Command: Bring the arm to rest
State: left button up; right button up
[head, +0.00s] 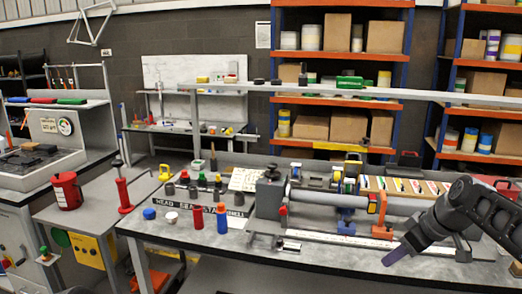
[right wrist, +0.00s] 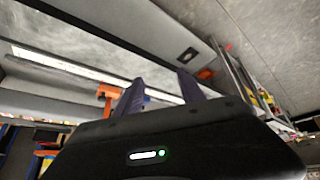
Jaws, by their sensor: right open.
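My right arm comes in from the right in the head view, and my right gripper (head: 397,256) is above the front right part of the grey workbench (head: 330,262). In the right wrist view its two dark purple fingers (right wrist: 160,92) stand apart with nothing between them. The gripper looks empty and clear of the things around it. I cannot see my left gripper.
A long grey tube (head: 330,198) lies in a fixture behind my right gripper, with a steel rule (head: 340,238) in front. A red bottle (head: 198,217), a blue bottle (head: 222,218) and caps stand left. The bench's front strip is mostly clear.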

jog(key=w+a+f+m+t, duration=0.1)
jog(key=w+a+f+m, duration=0.1)
jog(key=f, duration=0.5)
jog(key=w+a+f+m, duration=0.1)
jog(key=a+f+m, duration=0.2)
jog(key=f, duration=0.3)
jog(key=s+a+f+m, duration=0.2)
jog(key=s+a+f, duration=0.15)
jog(key=f, duration=0.55)
jog(key=s+a+f+m, duration=0.1)
jog(key=s+a+f, duration=0.2)
jog(key=a+f, duration=0.35)
jog(key=s+a+f+g, duration=0.2)
jog(key=s+f, duration=0.3)
jog(key=s, duration=0.4)
jog(key=s+a+f+g+y, duration=0.1)
jog(key=s+a+f, duration=0.4)
jog(key=s, duration=0.4)
jog(key=s+a+f+g, duration=0.2)
jog(key=s+f, duration=0.4)
jog(key=s, duration=0.3)
jog(key=shift+s+a+m+g, duration=0.3)
jog(key=shift+s+a, duration=0.1)
jog(key=shift+a, duration=0.5)
jog(key=shift+c, duration=0.6)
